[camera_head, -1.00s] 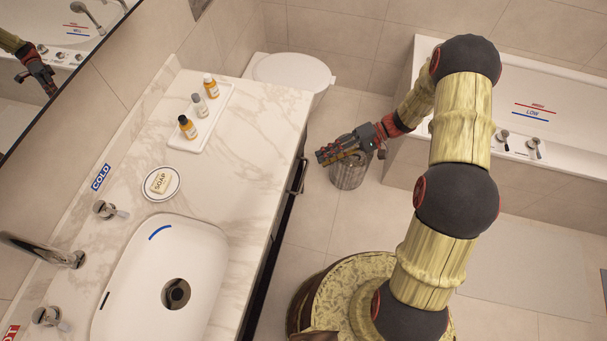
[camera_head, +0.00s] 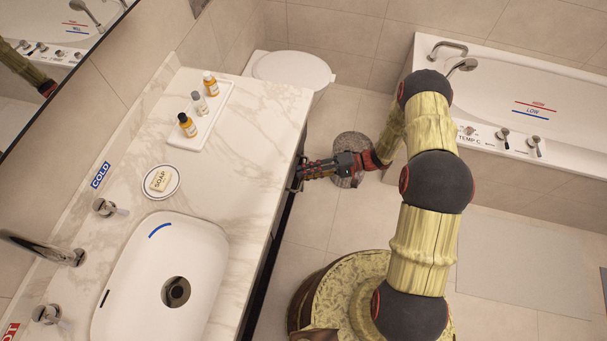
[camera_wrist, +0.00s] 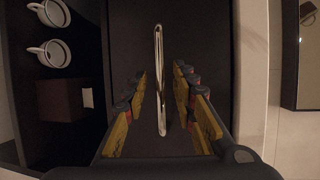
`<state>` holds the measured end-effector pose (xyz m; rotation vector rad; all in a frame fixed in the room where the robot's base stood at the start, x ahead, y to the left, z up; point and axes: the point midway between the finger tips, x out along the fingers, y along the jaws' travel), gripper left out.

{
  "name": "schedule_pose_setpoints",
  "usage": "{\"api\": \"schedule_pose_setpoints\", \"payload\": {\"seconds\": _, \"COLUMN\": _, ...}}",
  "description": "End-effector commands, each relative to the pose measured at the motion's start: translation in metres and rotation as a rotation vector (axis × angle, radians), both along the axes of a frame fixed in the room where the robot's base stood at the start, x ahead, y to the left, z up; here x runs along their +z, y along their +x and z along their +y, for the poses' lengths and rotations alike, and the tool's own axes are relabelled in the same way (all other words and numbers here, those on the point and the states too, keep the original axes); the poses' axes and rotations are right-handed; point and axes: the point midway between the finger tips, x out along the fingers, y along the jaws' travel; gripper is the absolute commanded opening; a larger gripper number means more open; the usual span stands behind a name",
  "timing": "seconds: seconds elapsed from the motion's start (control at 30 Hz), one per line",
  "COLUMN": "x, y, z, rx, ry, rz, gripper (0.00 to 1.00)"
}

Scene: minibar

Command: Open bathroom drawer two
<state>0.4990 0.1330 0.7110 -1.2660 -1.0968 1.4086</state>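A dark drawer front (camera_wrist: 208,40) fills the middle of the wrist view. A slim, shiny metal handle (camera_wrist: 160,45) stands out from it and looks vertical there. My gripper (camera_wrist: 160,78) is open, with one yellow-padded finger on each side of the handle and gaps visible between the pads and the bar. In the head view my gripper (camera_head: 299,175) is at the counter's right edge, over the handle area, and hides most of the handle. I cannot read which drawer this is. The drawer looks shut.
An open shelf left of the drawer front holds two white cups (camera_wrist: 53,53) and a brown box (camera_wrist: 62,100). The marble counter (camera_head: 250,165) overhangs the cabinet. A bin (camera_head: 348,175) stands under my forearm, near the toilet (camera_head: 292,72). The bathtub (camera_head: 500,90) is at the right.

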Motion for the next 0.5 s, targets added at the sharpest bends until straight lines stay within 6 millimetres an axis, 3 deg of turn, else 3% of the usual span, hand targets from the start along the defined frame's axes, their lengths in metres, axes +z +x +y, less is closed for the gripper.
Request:
{"api": "schedule_pose_setpoints", "payload": {"seconds": 0.37, "x": -0.0014, "y": -0.0003, "z": 0.009, "rx": 0.0, "ry": -0.001, "rz": -0.001, "gripper": 0.27}}
{"api": "schedule_pose_setpoints", "payload": {"seconds": 0.5, "x": -0.0014, "y": -0.0003, "z": 0.0089, "rx": 0.0, "ry": -0.001, "rz": 0.0, "gripper": 0.21}}
